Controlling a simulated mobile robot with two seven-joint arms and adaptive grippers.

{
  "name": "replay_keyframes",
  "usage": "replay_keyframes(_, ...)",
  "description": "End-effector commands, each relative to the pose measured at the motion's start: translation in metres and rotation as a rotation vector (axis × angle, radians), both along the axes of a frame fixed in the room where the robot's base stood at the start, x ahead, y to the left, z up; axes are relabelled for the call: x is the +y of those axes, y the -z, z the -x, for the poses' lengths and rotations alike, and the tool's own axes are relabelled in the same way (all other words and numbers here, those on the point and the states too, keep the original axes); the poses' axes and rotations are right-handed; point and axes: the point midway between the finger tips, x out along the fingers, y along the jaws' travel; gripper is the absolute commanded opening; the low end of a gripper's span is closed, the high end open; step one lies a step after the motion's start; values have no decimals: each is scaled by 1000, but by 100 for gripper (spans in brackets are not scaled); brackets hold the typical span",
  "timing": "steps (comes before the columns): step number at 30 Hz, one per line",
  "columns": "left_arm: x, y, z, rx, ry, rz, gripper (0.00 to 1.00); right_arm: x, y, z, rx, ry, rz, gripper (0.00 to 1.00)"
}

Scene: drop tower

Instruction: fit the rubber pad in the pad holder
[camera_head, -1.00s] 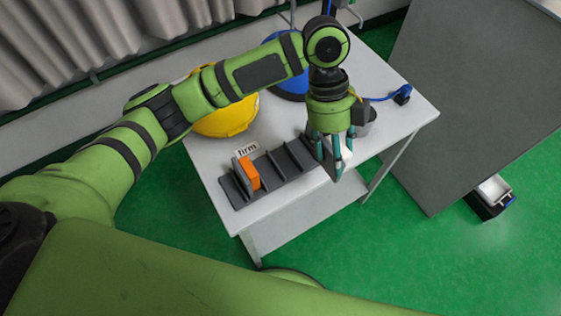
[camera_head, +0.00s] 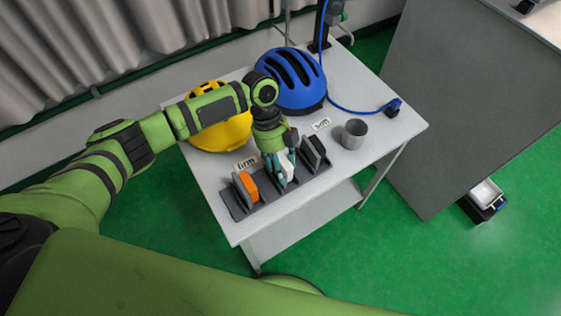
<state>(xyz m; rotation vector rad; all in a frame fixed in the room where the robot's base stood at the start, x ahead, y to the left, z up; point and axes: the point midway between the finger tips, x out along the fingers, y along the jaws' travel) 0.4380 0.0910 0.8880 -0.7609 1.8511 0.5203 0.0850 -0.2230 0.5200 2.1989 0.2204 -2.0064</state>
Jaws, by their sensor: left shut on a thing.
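The pad holder (camera_head: 264,206) is a dark grey rack with upright dividers along the table's front edge. An orange pad (camera_head: 248,186) stands in its left part. A dark pad (camera_head: 314,150) stands at its right end. My left gripper (camera_head: 281,178) points down over the middle of the rack. It is shut on a white pad (camera_head: 288,170), held upright between the orange and dark pads. The fingers hide part of the white pad and the slot below. I cannot tell whether the pad's lower edge touches the rack. My right gripper is out of view.
A label reading "firm" (camera_head: 246,164) lies behind the rack's left part, and another label (camera_head: 321,124) behind its right end. A yellow helmet (camera_head: 222,132), a blue helmet (camera_head: 291,80) and a grey cup (camera_head: 354,134) stand behind.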

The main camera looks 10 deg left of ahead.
Motion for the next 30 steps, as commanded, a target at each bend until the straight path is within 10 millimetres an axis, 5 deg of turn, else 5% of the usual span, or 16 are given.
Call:
replay_keyframes(12,-1,8,0,-1,1,1,15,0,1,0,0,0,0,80)
replay_keyframes(13,-1,8,0,-1,1,1,57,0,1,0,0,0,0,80)
replay_keyframes(15,-1,7,0,-1,1,1,76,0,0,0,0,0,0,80)
replay_keyframes(30,3,-3,-6,-6,-1,1,76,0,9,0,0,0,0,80)
